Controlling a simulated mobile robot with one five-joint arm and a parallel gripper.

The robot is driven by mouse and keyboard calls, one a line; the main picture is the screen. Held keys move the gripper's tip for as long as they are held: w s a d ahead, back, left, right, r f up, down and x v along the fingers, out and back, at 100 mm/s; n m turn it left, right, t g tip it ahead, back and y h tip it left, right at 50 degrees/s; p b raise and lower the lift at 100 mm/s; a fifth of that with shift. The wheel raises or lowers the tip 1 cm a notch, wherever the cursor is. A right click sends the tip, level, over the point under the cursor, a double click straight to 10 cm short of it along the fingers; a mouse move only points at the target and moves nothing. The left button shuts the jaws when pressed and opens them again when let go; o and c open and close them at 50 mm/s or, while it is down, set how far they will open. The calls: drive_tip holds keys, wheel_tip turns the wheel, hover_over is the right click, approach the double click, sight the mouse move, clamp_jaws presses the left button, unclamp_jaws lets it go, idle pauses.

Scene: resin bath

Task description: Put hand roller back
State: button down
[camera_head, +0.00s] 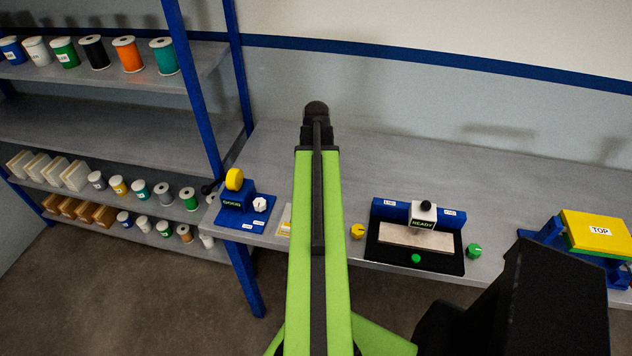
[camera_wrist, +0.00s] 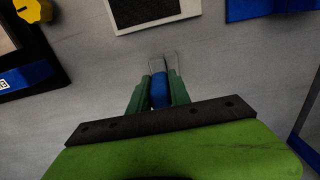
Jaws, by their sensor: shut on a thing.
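In the wrist view, my gripper (camera_wrist: 159,92) is shut on the blue handle of the hand roller (camera_wrist: 158,90). A thin grey metal frame shows beyond the fingertips, over the grey bench. The roller's own drum is not clearly visible. Whether the roller touches the bench cannot be told. In the head view, my green arm reaches over the bench and hides the gripper and the roller. A white-rimmed tray (camera_wrist: 116,22) with a dark inside lies beyond the roller in the wrist view.
The grey bench (camera_head: 450,185) is clear toward the wall. A blue dial station (camera_head: 236,204) stands left of my arm. A black-based station marked READY (camera_head: 380,250), a yellow knob (camera_head: 357,231) and a yellow block marked TOP (camera_head: 595,215) are right. Shelves (camera_head: 105,120) with spools are left.

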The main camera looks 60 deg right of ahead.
drive_tip(key=shift+f, duration=0.15)
drive_tip(key=c, duration=1.2)
unclamp_jaws()
wheel_tip(320, 180, up, 13)
drive_tip(key=p, duration=1.2)
drive_tip(key=shift+f, duration=0.3)
